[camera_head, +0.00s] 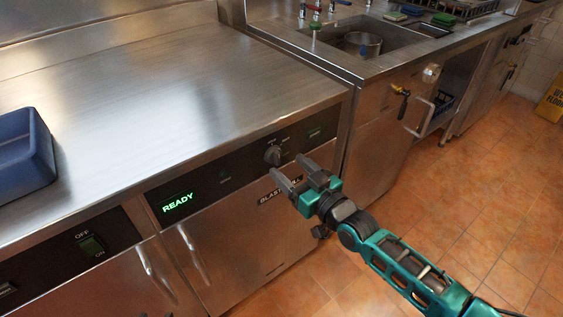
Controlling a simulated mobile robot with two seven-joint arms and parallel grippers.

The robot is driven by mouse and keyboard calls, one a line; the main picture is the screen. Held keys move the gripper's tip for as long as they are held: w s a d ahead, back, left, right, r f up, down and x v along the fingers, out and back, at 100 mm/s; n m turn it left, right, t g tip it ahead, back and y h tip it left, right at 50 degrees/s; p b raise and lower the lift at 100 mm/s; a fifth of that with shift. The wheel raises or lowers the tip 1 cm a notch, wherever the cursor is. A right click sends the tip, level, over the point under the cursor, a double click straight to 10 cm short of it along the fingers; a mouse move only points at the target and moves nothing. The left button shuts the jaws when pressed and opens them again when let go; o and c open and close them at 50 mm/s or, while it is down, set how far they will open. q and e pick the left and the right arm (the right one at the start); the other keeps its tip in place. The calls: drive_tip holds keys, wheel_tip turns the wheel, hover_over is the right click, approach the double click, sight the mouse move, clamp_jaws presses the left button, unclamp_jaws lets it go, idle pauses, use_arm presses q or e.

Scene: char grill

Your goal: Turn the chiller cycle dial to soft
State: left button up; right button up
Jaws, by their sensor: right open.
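The chiller cycle dial (272,155) is a grey knob on the black control panel (227,170) of the blast chiller, below the steel counter's front edge. The lettering around it is too small to read. A green READY display (178,203) is lit at the panel's left end. My right gripper (289,170) is open and empty, with its fingers pointing up and left just below and right of the dial. I cannot tell whether a fingertip touches the dial. My left gripper is out of view.
A blue bin (25,155) stands on the counter at the left. An OFF/ON switch (92,246) is on the panel at lower left. A sink with a pot (362,44) is at the back. A door handle (417,117) sticks out at the right.

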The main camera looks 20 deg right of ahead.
sight(279, 159)
drive_tip(key=shift+x, duration=2)
drive_tip(key=c, duration=1)
drive_tip(key=shift+c, duration=0.2)
drive_tip(key=shift+m, duration=0.4)
drive_tip(key=m, duration=0.3)
drive_tip(key=shift+d+m, duration=0.1)
drive_tip(key=shift+m, duration=0.3)
drive_tip(key=m, duration=0.5)
drive_tip(key=shift+f, duration=0.1)
drive_tip(key=shift+d+m, duration=0.1)
drive_tip(key=shift+m, duration=0.9)
